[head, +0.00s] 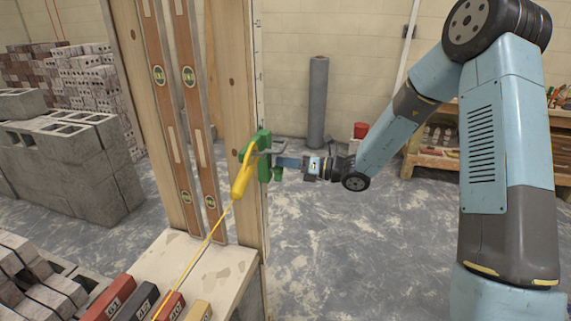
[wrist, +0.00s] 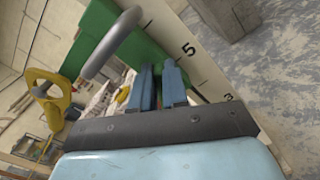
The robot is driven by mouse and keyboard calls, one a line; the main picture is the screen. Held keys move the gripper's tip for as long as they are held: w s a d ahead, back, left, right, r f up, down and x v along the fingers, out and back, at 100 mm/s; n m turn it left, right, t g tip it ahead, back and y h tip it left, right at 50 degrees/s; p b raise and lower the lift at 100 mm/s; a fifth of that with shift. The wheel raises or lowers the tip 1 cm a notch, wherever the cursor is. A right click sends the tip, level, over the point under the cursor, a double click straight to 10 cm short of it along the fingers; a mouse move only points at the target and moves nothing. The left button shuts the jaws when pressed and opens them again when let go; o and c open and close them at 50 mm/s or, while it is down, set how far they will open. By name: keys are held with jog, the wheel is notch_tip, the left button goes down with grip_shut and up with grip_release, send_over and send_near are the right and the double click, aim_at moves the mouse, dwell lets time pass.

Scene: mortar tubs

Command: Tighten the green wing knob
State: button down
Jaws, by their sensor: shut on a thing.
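A green clamp (head: 263,142) sits on the edge of the wooden post in the head view, and its green body (wrist: 95,30) fills the upper left of the wrist view. A grey curved hook (wrist: 112,45) stands out from it. My gripper (head: 280,161) reaches the clamp from the right, level with it. In the wrist view its two blue fingers (wrist: 157,72) are close together against green, shut on the green wing knob. The knob is mostly hidden by the fingers, and I cannot tell which way its wings point.
A yellow line holder (head: 241,182) hangs left of the clamp, its taut yellow line (head: 200,250) running down to the lower left. Two spirit levels (head: 188,80) lean on the boards. A marked white strip (wrist: 195,60) runs beside my fingers.

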jog(key=m, duration=0.3)
jog(key=f+m, duration=0.1)
jog(key=m, duration=0.7)
jog(key=shift+w+a+f, duration=0.1)
jog(key=shift+w+f, duration=0.2)
jog(key=shift+f, duration=0.05)
dwell(0.4)
jog(key=c, duration=1)
grip_release()
jog(key=shift+s, duration=0.1)
jog(key=shift+c, duration=0.2)
